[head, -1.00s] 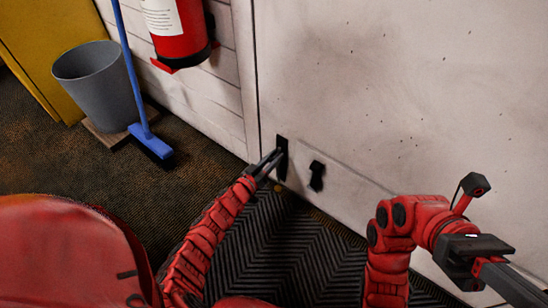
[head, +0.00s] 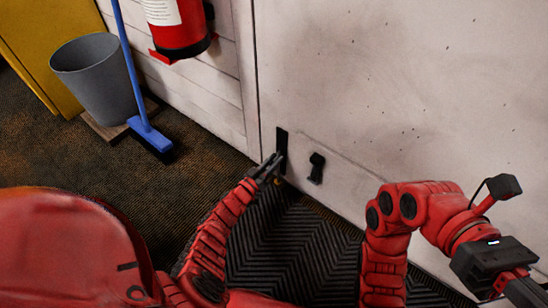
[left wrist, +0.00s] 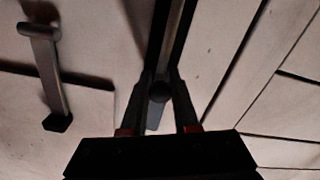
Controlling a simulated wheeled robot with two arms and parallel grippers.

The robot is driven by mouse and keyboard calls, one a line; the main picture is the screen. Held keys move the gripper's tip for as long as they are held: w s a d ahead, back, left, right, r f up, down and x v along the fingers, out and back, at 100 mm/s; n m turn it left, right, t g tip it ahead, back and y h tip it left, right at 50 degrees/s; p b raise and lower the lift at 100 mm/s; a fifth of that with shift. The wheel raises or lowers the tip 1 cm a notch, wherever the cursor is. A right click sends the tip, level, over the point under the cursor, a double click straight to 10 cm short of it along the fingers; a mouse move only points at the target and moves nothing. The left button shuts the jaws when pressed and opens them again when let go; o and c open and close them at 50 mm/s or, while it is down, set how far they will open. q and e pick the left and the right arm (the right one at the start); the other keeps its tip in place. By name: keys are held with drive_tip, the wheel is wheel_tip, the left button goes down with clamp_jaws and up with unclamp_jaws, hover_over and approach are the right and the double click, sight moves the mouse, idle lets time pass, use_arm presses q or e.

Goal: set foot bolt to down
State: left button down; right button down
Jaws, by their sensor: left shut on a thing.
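The foot bolt (head: 282,138) is a dark upright strip low on the pale door, near its left edge. My left gripper (head: 277,158) is at the bolt's lower part, shut on its knob. In the left wrist view the round dark knob (left wrist: 159,92) sits between the two fingers, with the dark bolt rail (left wrist: 178,30) running up behind it. The fingers hide part of the bolt in the head view. My right gripper (head: 520,290) is at the lower right edge, partly cut off; its jaws cannot be made out.
A black lever (head: 317,168) stands out from the door (head: 400,90) right of the bolt; it also shows in the left wrist view (left wrist: 45,75). A grey bin (head: 98,78), blue broom (head: 150,135) and red extinguisher (head: 178,25) are at the left. A ridged black mat (head: 290,250) lies below.

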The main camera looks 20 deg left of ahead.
use_arm(q)
drive_tip(key=shift+f, duration=0.15)
drive_tip(key=shift+a, duration=0.1)
use_arm(e)
drive_tip(key=shift+s+d+f+t, duration=0.2)
drive_tip(key=shift+s+d+t, duration=0.15)
drive_tip(key=shift+t, duration=0.05)
use_arm(q)
drive_tip(key=c, duration=0.7)
unclamp_jaws()
drive_tip(key=shift+f, duration=0.15)
